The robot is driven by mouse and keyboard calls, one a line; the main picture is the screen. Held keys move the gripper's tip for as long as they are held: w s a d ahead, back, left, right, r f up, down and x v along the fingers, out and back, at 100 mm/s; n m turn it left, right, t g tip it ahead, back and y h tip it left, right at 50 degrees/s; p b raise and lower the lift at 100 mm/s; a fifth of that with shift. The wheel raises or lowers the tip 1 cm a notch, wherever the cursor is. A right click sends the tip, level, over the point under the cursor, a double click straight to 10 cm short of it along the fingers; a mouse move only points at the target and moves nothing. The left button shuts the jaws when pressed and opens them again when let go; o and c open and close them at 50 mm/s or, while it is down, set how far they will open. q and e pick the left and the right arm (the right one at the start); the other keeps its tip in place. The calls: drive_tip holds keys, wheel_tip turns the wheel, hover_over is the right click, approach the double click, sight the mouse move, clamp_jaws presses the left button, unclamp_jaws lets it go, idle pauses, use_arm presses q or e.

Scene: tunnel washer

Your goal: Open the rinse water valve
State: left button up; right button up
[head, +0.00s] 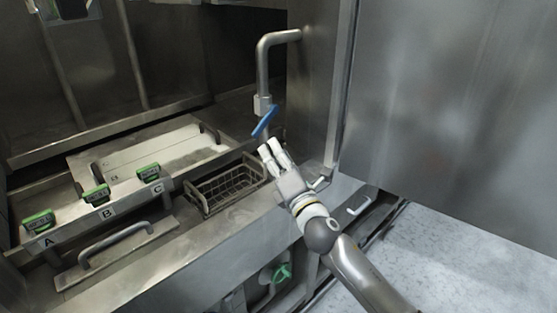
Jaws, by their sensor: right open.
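The rinse water valve shows as a blue lever handle (265,121) on a bent steel pipe (264,68) that comes out of the side wall, at the upper middle of the head view. The handle lies slanted across the pipe, its lower end to the left. My right gripper (271,148) reaches up from the lower right and is just below the handle. Its pale fingers are open, and I see nothing between them. From this angle I cannot tell whether a fingertip touches the handle. My left gripper is not in view.
A wire basket (224,187) sits in the counter left of my right gripper. Green-topped handles marked A (38,221), B (96,194) and C (149,174) stand further left. A large steel panel (450,110) fills the right. A green valve handle (282,272) is below the counter.

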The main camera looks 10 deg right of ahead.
sight(265, 122)
drive_tip(key=shift+s+d+f, duration=0.1)
drive_tip(key=shift+s+d, duration=0.1)
drive_tip(key=shift+s, duration=0.4)
drive_tip(key=shift+r, duration=0.25)
drive_tip(key=c, duration=0.3)
drive_tip(key=r+m+p, duration=0.1)
drive_tip(key=r+m, duration=0.1)
drive_tip(key=r+m+p, duration=0.1)
drive_tip(key=r+m, duration=0.1)
drive_tip(key=m, duration=0.1)
drive_tip(key=w+d+r+m+g+p, duration=0.1)
drive_tip(key=r+m, duration=0.2)
drive_tip(key=shift+p, duration=0.3)
clamp_jaws()
drive_tip(key=shift+s+a+r+m+g+y+p, duration=0.7)
drive_tip(key=shift+s+a+r+m+g+p, duration=0.95)
drive_tip(key=shift+m, duration=2.05)
drive_tip(key=w+a+f+g+p, duration=0.1)
drive_tip(key=w+f+p, duration=0.3)
drive_tip(key=w, duration=0.6)
drive_tip(key=shift+w+a+f, duration=0.15)
drive_tip(key=shift+a+f, duration=0.05)
drive_tip(key=shift+a, duration=0.45)
